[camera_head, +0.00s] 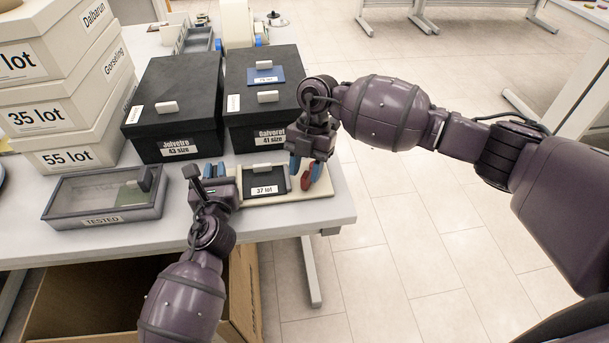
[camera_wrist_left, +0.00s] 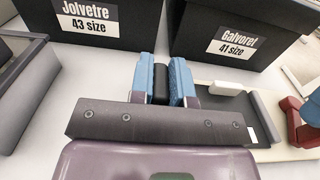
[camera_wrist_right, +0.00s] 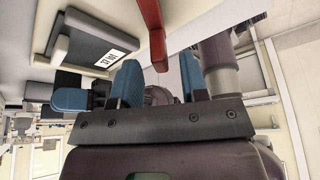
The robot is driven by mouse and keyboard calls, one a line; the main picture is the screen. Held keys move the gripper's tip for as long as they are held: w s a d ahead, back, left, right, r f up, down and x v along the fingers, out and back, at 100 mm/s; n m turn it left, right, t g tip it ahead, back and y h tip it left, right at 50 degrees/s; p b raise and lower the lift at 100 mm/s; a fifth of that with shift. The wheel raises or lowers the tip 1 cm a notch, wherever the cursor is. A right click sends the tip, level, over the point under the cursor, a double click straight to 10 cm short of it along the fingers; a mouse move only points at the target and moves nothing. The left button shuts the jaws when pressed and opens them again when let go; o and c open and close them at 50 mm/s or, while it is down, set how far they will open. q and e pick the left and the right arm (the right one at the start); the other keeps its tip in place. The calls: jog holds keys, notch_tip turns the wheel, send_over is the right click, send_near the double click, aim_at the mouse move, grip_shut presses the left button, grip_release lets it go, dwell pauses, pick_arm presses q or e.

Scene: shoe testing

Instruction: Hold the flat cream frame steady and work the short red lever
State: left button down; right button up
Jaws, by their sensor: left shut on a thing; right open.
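The flat cream frame (camera_head: 285,196) lies on the table near its right edge, holding a dark pad labelled "37 lot" (camera_head: 264,189). It also shows in the left wrist view (camera_wrist_left: 285,154). The short red lever (camera_head: 306,181) stands at the frame's right end. My left gripper (camera_head: 213,171) is at the frame's left end, its blue fingers shut on a small black grip (camera_wrist_left: 161,85). Whether this grip joins the frame is hidden. My right gripper (camera_head: 305,168) is open above the lever. In the right wrist view the red lever (camera_wrist_right: 153,35) appears between the fingertips, without clear contact.
Black shoe boxes (camera_head: 173,107) stand behind the frame. A grey tray marked "TESTED" (camera_head: 105,222) lies to the left, beside stacked cream boxes (camera_head: 62,119). An open cardboard box (camera_head: 240,300) is below the table. The table's front and right edges are close to the frame.

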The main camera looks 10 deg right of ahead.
jog(key=shift+x, duration=1.05)
grip_shut()
